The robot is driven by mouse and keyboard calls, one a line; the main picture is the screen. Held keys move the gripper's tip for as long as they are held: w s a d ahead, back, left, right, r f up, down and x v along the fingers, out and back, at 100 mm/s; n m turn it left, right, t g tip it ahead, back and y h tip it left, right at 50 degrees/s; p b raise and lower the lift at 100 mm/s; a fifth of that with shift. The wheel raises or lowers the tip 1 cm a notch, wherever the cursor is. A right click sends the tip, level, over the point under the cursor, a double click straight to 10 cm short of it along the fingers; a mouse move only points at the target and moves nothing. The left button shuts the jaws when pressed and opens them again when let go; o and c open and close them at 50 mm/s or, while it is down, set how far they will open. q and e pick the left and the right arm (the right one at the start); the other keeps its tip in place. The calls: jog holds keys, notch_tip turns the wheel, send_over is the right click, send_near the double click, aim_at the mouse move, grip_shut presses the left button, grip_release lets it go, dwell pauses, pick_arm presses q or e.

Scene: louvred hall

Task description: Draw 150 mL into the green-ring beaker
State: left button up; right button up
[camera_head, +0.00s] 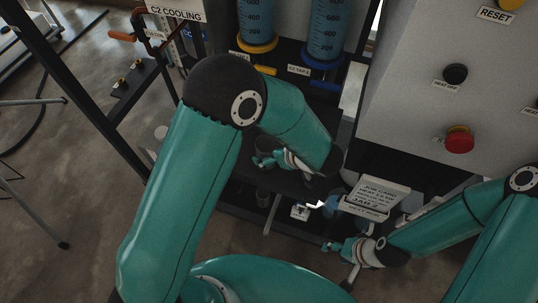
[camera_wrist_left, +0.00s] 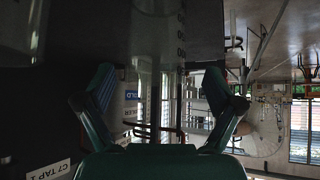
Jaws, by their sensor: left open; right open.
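Two tall cylinders of blue liquid with marked scales stand at the top of the head view, one with a yellow base ring (camera_head: 257,46) and one with a blue base ring (camera_head: 324,52). I cannot make out a green-ring beaker in either view. A dim cup-like shape (camera_head: 264,196) shows on the dark shelf below my left gripper, too dark to identify. My left gripper (camera_head: 264,159) is open in front of the dark stand, below the cylinders; its parted fingers also show in the left wrist view (camera_wrist_left: 163,88), with nothing clearly held. My right gripper (camera_head: 334,247) is open and empty near the job card.
A job card (camera_head: 380,193) stands at the shelf's right. A grey panel at right has a black knob (camera_head: 455,74) and a red button (camera_head: 460,140). A "C2 COOLING" sign (camera_head: 177,13) hangs at upper left. A tap label (camera_wrist_left: 50,170) shows in the left wrist view.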

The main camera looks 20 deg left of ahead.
aim_at(260, 148)
pick_arm(q)
jog(key=shift+x, duration=3.15)
jog(key=shift+d+f, duration=0.1)
jog(key=shift+d, duration=0.05)
jog(key=c, duration=1.1)
